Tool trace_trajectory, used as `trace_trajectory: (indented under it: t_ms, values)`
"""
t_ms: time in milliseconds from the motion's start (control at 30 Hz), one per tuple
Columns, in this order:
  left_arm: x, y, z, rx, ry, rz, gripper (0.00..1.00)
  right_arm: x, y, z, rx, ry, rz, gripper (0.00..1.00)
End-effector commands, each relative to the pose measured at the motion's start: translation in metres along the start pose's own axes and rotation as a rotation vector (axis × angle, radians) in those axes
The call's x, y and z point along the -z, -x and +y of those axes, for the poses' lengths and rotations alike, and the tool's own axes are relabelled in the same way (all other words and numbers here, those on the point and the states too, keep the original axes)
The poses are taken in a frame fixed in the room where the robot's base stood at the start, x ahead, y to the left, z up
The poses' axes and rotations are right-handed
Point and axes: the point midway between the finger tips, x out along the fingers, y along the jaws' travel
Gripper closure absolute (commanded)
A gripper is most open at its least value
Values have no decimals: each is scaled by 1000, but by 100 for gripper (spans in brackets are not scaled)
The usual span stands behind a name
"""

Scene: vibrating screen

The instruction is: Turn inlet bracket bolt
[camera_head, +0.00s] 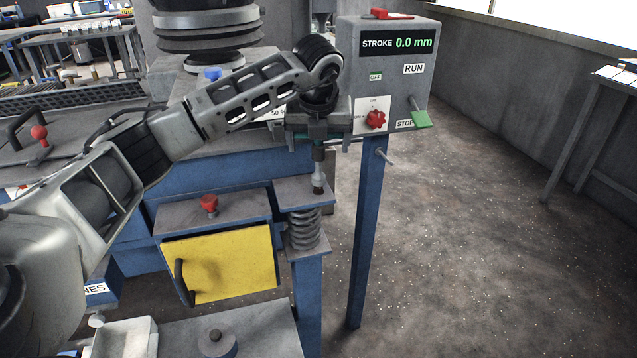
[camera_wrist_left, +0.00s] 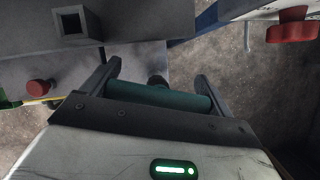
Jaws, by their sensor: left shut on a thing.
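My left gripper (camera_head: 318,132) is shut on a green-handled tool (camera_head: 318,153) that hangs upright below it. In the left wrist view the tool's teal grip (camera_wrist_left: 158,97) lies crosswise between the two fingers. Its grey lower end (camera_head: 318,181) stands at the right part of the bracket plate (camera_head: 290,193), above a coil spring (camera_head: 304,230) on a blue post. The bracket bolt is not separately visible; the tool's end appears to cover its place, and I cannot tell whether it is seated. My right gripper is not in view.
A control box (camera_head: 386,75) on a blue post stands close right of the gripper; its display reads STROKE 0.0 mm. A yellow door (camera_head: 222,265) and a red knob (camera_head: 209,203) are at lower left. The floor (camera_head: 480,230) at right is open.

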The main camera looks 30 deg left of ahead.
Motion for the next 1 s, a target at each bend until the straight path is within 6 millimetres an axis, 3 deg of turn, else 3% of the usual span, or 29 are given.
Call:
trace_trajectory:
  t_ms: [500, 833, 867, 900, 933, 1000]
  values:
    - [-12, 26, 0, 1, 0, -1, 38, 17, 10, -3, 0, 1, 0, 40]
    - [-12, 28, 0, 1, 0, -1, 38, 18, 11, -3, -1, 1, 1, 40]
    - [-12, 28, 0, 1, 0, -1, 22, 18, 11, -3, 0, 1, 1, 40]
    - [-12, 28, 0, 1, 0, -1, 33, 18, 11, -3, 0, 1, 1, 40]
    - [-12, 28, 0, 1, 0, -1, 38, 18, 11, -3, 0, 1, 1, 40]
    - [-12, 28, 0, 1, -1, -1, 38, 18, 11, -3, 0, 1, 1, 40]
